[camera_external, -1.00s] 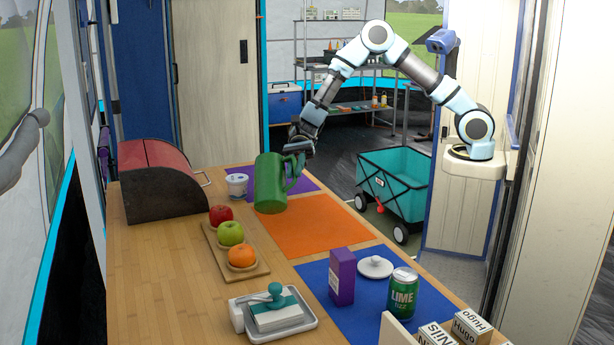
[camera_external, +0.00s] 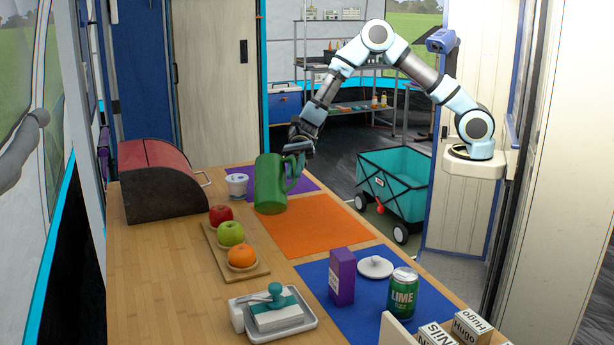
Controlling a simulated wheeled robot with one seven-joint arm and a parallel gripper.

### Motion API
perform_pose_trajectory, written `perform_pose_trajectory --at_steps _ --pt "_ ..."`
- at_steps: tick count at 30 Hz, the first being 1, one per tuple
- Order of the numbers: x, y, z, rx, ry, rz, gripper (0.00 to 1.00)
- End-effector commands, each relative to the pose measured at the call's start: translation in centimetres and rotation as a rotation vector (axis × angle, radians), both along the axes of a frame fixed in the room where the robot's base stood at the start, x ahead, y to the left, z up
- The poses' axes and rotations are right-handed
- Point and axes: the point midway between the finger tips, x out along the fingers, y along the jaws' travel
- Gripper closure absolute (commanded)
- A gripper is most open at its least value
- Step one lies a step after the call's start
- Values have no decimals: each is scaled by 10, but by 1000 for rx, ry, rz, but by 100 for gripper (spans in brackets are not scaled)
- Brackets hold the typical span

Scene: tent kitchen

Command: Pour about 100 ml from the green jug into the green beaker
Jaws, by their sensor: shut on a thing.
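The green jug (camera_external: 269,184) stands upright near the purple mat (camera_external: 307,184) and the left corner of the orange mat. I cannot tell whether its base touches the counter or hangs just above it. My gripper (camera_external: 299,152) is shut on the jug's handle, on the jug's right side. The jug's contents cannot be seen from here. I see no green beaker in this view; the jug may hide it.
A white cup (camera_external: 237,185) stands close to the jug's left. A fruit board (camera_external: 258,270), bread bin (camera_external: 158,190) and tray (camera_external: 297,329) are on the counter. A purple box (camera_external: 342,277) and lime can (camera_external: 403,294) stand on the blue mat. The orange mat (camera_external: 320,226) is clear.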

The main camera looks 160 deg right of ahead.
Motion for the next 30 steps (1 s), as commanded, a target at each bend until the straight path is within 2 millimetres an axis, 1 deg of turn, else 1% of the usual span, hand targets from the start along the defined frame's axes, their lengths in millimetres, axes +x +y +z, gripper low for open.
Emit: perform_pose_trajectory --at_steps 1,4,10,13,15,19,21,30 --pt "1 1 2 -4 13 0 100" --pt "3 2 -1 -13 66 -11 100" --pt "10 5 -13 -40 236 -52 100" --pt "13 7 -20 -56 327 -76 100" --pt "18 9 -30 -67 386 -94 100" --pt "24 13 -42 -88 492 -130 100" --pt "26 14 -41 -99 545 -152 100" --pt "32 18 -48 -145 733 -228 100"
